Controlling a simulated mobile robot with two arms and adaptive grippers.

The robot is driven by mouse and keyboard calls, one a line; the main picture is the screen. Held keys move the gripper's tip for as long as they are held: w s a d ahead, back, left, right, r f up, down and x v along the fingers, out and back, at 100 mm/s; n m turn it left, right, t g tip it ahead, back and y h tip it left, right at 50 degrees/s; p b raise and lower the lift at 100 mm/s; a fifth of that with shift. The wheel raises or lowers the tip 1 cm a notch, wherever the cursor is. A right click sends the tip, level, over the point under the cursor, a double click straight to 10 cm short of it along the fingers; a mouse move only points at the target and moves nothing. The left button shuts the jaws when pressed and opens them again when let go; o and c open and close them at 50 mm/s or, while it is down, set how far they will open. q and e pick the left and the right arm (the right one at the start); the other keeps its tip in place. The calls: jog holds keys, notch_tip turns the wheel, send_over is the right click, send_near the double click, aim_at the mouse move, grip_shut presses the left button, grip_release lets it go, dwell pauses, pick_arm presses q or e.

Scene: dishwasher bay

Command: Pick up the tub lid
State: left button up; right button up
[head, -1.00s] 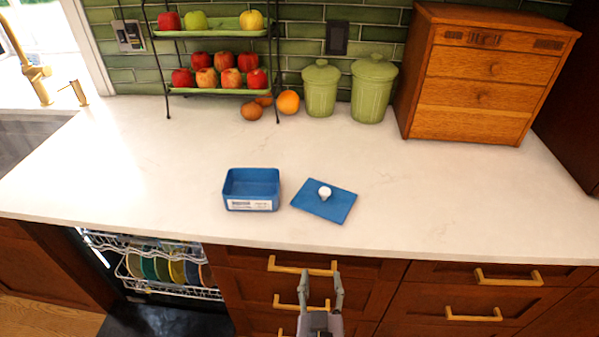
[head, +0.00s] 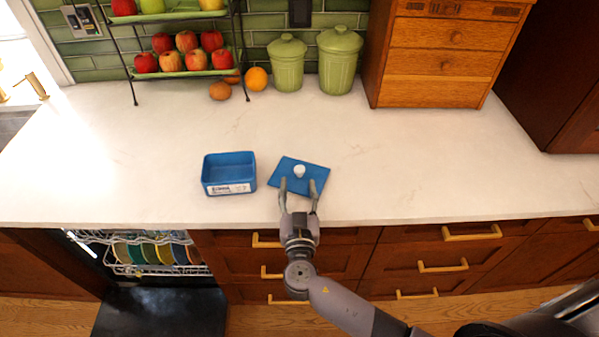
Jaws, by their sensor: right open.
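The blue tub lid (head: 313,174) lies flat on the white counter, with a white round knob (head: 299,171) at its middle. My right gripper (head: 298,187) is open, its fingers pointing away from me over the lid's near edge, just short of the knob. Whether the fingers touch the lid I cannot tell. The open blue tub (head: 229,158) with a white label stands upright to the left of the lid, apart from it. It looks empty. My left gripper is not in view.
The counter (head: 420,170) is clear around the lid. Green canisters (head: 338,62), an orange (head: 257,78), a fruit rack (head: 185,73) and a wooden drawer chest (head: 442,55) stand at the back. The dishwasher (head: 150,252) below left is open, with plates in its rack.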

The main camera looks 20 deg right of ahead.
aim_at(300, 172)
jog(key=shift+w+d+r+p, duration=0.2)
jog(key=shift+w+p, duration=0.2)
jog(key=p+x, duration=0.2)
jog(key=x, duration=0.1)
jog(key=shift+w+d+f, duration=0.1)
jog(key=shift+d, duration=0.15)
jog(key=shift+w+d+f, duration=0.15)
jog(key=shift+w, duration=0.3)
jog(key=shift+c, duration=0.5)
grip_shut()
